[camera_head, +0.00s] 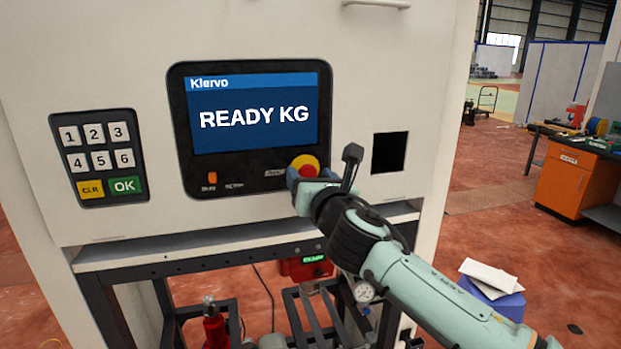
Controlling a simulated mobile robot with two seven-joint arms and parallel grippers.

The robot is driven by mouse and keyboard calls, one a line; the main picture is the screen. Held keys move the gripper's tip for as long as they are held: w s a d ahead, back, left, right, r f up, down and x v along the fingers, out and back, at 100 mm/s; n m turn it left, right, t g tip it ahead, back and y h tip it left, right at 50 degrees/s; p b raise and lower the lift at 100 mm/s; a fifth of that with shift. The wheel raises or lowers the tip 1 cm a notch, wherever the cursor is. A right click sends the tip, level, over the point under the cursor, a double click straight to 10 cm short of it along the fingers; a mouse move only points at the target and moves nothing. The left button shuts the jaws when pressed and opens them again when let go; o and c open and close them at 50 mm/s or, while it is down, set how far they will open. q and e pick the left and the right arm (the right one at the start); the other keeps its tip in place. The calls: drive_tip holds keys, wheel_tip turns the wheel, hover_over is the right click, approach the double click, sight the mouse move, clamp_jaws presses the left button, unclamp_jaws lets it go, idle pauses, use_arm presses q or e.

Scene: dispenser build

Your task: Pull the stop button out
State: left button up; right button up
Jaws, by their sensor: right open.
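The stop button (304,161), a red cap with a yellow surround, sits at the lower right of the black display panel (180,125). My right gripper (309,178) comes in from the lower right and is open. Its fingertips are at the lower edge of the button, one to the left and one to the right. The gripper hides the button's lower part. I cannot tell whether the fingers touch it. The screen (254,115) reads "READY KG". My left gripper is not in view.
A keypad (98,157) is left of the display, and a dark square opening (389,152) is to the right. A ledge (200,248) runs below, above a dark frame with a red box (296,270). An orange cabinet (568,180) and a blue bin (505,306) stand at the right.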

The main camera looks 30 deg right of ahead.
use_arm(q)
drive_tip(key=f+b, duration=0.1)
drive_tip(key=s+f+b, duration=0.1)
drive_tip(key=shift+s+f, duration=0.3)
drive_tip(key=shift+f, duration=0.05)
use_arm(e)
drive_tip(key=v, duration=1.3)
drive_tip(key=shift+a, duration=0.1)
